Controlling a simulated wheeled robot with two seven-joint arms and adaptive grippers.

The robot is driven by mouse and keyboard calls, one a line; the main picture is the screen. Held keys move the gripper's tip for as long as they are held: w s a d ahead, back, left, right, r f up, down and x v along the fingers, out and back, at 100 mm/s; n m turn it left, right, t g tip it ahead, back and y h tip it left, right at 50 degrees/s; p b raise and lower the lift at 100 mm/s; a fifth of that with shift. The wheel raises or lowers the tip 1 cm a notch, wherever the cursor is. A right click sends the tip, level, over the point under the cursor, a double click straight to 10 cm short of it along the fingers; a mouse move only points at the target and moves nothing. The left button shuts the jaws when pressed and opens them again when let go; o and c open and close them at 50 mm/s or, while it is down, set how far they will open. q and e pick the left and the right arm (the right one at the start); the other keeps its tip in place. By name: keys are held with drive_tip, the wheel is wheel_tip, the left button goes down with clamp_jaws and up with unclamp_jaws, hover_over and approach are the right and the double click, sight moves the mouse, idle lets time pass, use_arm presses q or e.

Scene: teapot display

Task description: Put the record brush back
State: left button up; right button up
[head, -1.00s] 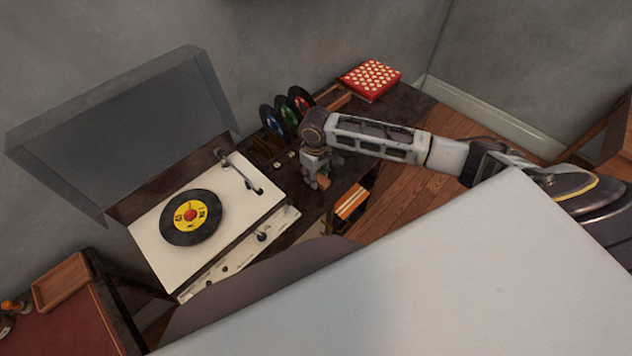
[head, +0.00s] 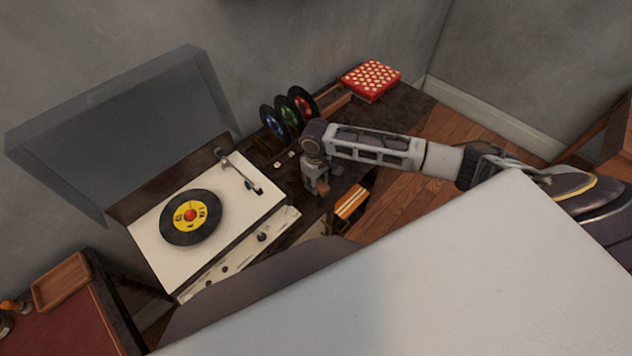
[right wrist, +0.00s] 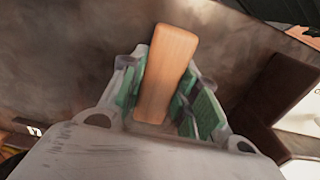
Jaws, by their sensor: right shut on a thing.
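The record brush, a light wooden block (right wrist: 168,70), is between the green-padded fingers of my right gripper in the right wrist view. My right gripper (head: 317,188) is shut on it, over the dark tabletop just right of the record player. In the head view only a small brown part of the brush (head: 322,187) shows between the fingers. The brush's underside is hidden, and I cannot tell whether it touches the table. My left gripper is not in view.
A white record player (head: 235,235) with a raised clear lid holds a black record (head: 175,230). Several upright records (head: 285,112), a wooden tray (head: 335,102) and a red dotted box (head: 370,78) stand behind. Another wooden tray (head: 62,282) is at left.

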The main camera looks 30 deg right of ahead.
drive_tip(key=o, duration=1)
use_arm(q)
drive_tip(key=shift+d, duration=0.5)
use_arm(e)
drive_tip(key=shift+r, duration=0.7)
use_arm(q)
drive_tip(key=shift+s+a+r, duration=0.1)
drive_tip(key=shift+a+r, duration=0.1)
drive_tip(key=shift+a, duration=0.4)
use_arm(e)
drive_tip(key=shift+r, duration=5.35)
